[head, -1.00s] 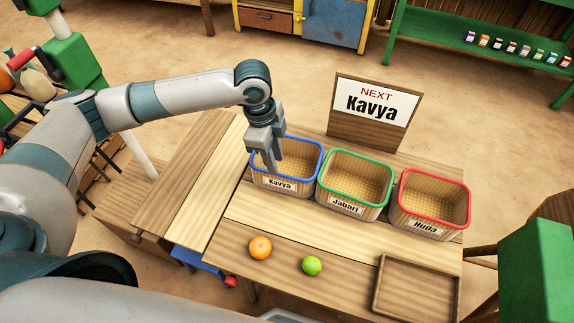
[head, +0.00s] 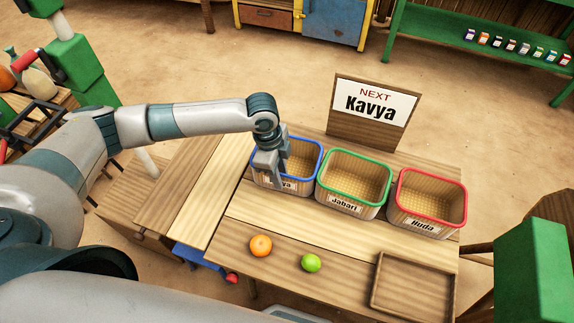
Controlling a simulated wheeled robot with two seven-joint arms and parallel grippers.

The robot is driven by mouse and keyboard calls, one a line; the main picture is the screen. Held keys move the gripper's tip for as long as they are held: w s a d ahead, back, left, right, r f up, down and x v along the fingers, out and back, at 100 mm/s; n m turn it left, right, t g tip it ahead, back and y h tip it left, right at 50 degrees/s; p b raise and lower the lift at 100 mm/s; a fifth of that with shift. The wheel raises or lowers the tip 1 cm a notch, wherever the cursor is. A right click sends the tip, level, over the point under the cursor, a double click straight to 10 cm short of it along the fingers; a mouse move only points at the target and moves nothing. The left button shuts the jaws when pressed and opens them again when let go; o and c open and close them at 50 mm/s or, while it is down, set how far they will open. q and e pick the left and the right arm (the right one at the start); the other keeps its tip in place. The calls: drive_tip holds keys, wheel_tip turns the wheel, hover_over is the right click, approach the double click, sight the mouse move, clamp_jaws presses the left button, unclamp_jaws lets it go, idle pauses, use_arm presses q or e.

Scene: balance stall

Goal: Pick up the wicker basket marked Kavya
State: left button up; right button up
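The wicker basket marked Kavya (head: 304,160) has a blue rim and stands upright on the table, leftmost in a row of three. My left gripper (head: 272,180) points down at its front left side. One finger is in front of the basket wall and covers part of the name label; the other is by the rim, towards the inside. The fingers look apart, with the rim between them; whether they touch it I cannot tell. My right gripper is not in view.
The green-rimmed Jabari basket (head: 354,180) stands close on the right, then the red-rimmed Huda basket (head: 428,203). A sign (head: 370,115) reading "NEXT Kavya" is behind. An orange (head: 261,246), a lime (head: 311,263) and an empty wooden tray (head: 375,290) are in front.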

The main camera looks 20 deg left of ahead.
sight(285, 191)
use_arm(q)
drive_tip(key=shift+d+f+p, duration=0.2)
drive_tip(key=shift+f+p, duration=0.15)
drive_tip(key=shift+f, duration=0.75)
drive_tip(key=shift+d+f+p, duration=0.2)
drive_tip(key=shift+f+p, duration=0.15)
drive_tip(key=shift+f, duration=0.75)
clamp_jaws()
